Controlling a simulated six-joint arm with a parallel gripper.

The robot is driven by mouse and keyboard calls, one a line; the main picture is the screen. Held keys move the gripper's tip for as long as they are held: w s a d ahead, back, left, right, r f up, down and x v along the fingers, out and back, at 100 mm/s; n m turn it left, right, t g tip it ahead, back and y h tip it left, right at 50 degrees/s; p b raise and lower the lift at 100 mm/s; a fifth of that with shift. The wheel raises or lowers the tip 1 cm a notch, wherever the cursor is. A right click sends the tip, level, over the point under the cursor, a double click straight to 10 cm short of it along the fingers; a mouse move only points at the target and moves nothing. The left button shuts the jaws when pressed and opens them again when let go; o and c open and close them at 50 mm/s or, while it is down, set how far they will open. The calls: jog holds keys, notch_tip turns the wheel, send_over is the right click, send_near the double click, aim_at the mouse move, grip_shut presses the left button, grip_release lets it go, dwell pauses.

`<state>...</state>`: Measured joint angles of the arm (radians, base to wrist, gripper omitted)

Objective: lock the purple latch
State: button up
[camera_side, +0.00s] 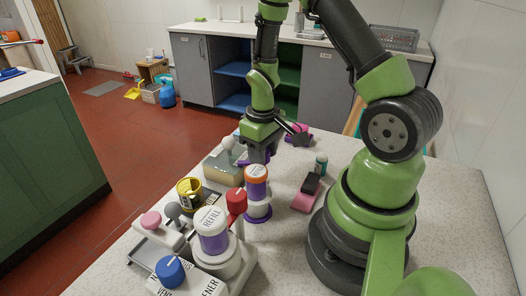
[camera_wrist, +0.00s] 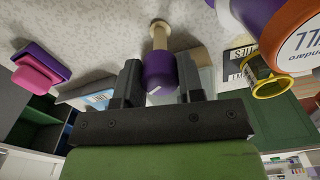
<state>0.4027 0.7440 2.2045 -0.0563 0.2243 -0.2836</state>
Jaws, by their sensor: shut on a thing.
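My gripper (camera_side: 262,156) reaches down at the back middle of the speckled table in the side view. In the wrist view its two dark fingers (camera_wrist: 159,83) stand on either side of a purple knob (camera_wrist: 158,70) and are shut on it. The knob sits on a pale beige stem with a round end against the speckled surface. I take this knob to be the purple latch. In the side view my gripper mostly hides it, and I cannot tell from these frames whether it is locked.
A purple-and-white bottle with an orange top (camera_side: 257,190) stands close in front of my gripper. A red knob (camera_side: 236,201), a REFILL bottle (camera_side: 213,240), a yellow cup (camera_side: 189,194) and a blue knob (camera_side: 171,270) crowd the front left. A pink block (camera_side: 303,202) lies to the right.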

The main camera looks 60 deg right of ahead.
jog(key=m, duration=0.5)
jog(key=shift+m, duration=0.3)
dwell(0.4)
jog(key=o, duration=0.9)
jog(key=shift+r, duration=0.1)
notch_tip(320, 180, up, 10)
jog(key=shift+f, duration=0.1)
